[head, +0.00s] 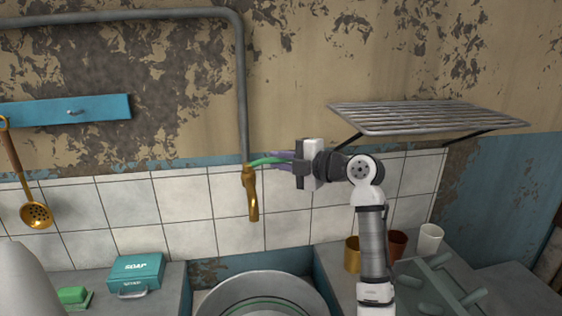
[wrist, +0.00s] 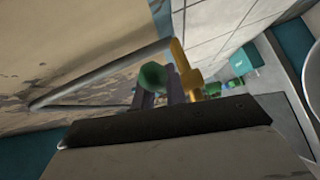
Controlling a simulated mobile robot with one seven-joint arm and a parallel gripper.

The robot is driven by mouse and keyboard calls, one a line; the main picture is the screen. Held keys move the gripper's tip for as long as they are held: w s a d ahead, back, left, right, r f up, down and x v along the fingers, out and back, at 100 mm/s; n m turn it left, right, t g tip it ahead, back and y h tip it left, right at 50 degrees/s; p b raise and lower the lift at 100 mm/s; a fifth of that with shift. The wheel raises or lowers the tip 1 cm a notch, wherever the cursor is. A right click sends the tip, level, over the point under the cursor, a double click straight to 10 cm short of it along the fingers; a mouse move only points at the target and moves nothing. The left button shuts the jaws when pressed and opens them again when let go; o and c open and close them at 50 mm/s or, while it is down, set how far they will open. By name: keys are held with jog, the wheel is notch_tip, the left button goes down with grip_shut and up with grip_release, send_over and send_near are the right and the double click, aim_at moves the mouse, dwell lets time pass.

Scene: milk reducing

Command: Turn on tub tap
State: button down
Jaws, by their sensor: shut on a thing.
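The brass tap (head: 252,198) hangs from the grey pipe on the tiled wall, with its spout pointing down above the round metal tub (head: 215,298). Its green handle (head: 265,161) sticks out to the right. In the wrist view, the green handle (wrist: 153,76) shows at the fingers (wrist: 160,93), beside the brass tap (wrist: 184,70). The fingers partly hide the handle, so the exact contact is not clear.
A wire shelf (head: 420,118) juts from the wall above and right of my arm. Brass, brown and white cups (head: 430,239) and a green rack (head: 437,285) stand on the right counter. A teal soap box (head: 137,272) sits left of the tub.

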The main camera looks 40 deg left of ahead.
jog(key=shift+s+d+m+t+h+b, duration=0.55)
jog(key=shift+s+m+t+b, duration=0.4)
jog(key=shift+m+t, duration=0.75)
jog(key=shift+s+d+m+t+h+b, duration=0.3)
jog(key=shift+s+m+t+h+b, duration=0.65)
jog(key=shift+t, duration=1.2)
jog(key=shift+s+d+m+t+h+b, duration=0.4)
jog(key=shift+s+m+t+b, duration=0.55)
jog(key=shift+m+t, duration=0.85)
jog(key=shift+w+t, duration=0.2)
jog(key=shift+t, duration=0.05)
jog(key=c, duration=1.4)
grip_release()
jog(key=shift+c, duration=0.2)
jog(key=b+v, duration=0.2)
jog(key=v, duration=1.2)
jog(key=shift+b, duration=0.35)
